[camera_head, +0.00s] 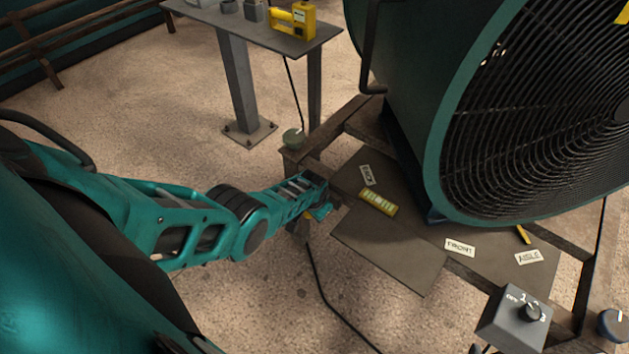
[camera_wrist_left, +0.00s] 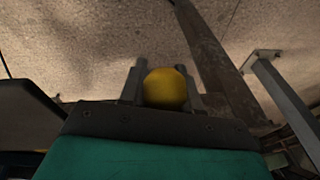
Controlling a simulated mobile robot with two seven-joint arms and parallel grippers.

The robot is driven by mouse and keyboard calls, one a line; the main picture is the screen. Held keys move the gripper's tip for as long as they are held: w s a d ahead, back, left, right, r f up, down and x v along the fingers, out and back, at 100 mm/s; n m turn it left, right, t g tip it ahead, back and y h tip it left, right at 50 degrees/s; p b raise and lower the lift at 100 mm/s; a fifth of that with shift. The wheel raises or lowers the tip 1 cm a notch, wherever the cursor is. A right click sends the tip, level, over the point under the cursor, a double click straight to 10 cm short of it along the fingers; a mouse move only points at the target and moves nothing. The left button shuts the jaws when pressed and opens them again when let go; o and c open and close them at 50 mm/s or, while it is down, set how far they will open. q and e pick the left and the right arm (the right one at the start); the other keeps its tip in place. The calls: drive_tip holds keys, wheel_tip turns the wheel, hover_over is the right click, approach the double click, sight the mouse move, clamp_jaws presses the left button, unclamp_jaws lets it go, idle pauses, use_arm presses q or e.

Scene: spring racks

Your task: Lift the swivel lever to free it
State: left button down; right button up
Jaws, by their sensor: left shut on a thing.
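My left gripper (camera_head: 322,188) reaches in from the left to the near left corner of the fan's metal frame. In the left wrist view, my left gripper (camera_wrist_left: 166,80) is shut on a round yellow knob (camera_wrist_left: 166,88), with one finger on each side of it. The knob appears to be the end of the swivel lever. The lever's shaft is hidden in the wrist view. In the head view the gripper and wrist cover the lever, so its angle cannot be told. My right gripper is not in view.
A large green drum fan (camera_head: 430,120) stands on the frame. A yellow level (camera_head: 378,202) and white labels lie on the frame's dark plate (camera_head: 385,245). A switch box (camera_head: 513,318) is at front right. A table (camera_head: 250,30) stands behind. A cable crosses the floor.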

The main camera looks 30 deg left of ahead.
use_arm(q)
drive_tip(key=c, duration=0.9)
unclamp_jaws()
drive_tip(key=shift+a, duration=0.1)
drive_tip(key=p+v, duration=0.3)
drive_tip(key=shift+r, duration=0.1)
drive_tip(key=shift+b, duration=0.35)
drive_tip(key=shift+s+r, duration=0.25)
drive_tip(key=shift+r, duration=0.45)
drive_tip(key=v, duration=0.8)
drive_tip(key=shift+s, duration=0.1)
